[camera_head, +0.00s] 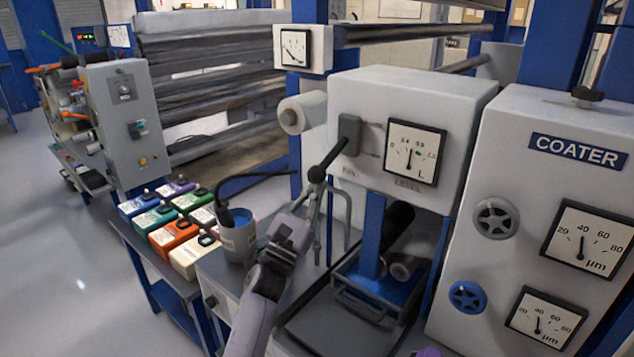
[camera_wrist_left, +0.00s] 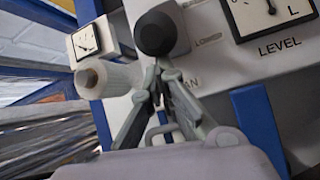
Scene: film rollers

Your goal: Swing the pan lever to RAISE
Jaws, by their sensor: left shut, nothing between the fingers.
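The pan lever (camera_head: 333,152) is a dark bar with a black ball knob, on the front of the white unit with the LEVEL dial. It slants down and left from its pivot block. Its round black knob (camera_wrist_left: 155,33) faces the camera in the left wrist view. My left gripper (camera_head: 316,190) is just below the knob, its fingers pointing up. In the left wrist view its fingertips (camera_wrist_left: 157,74) are together and empty, right under the knob. I cannot tell whether they touch it. My right gripper is not seen.
The LEVEL dial (camera_head: 414,152) is right of the lever. A white roll (camera_head: 302,113) sticks out to its left. A grey pot (camera_head: 238,237) with a black hose stands left of my gripper. Below are a blue pan frame (camera_head: 378,292) and roller. The COATER cabinet (camera_head: 510,140) stands at right.

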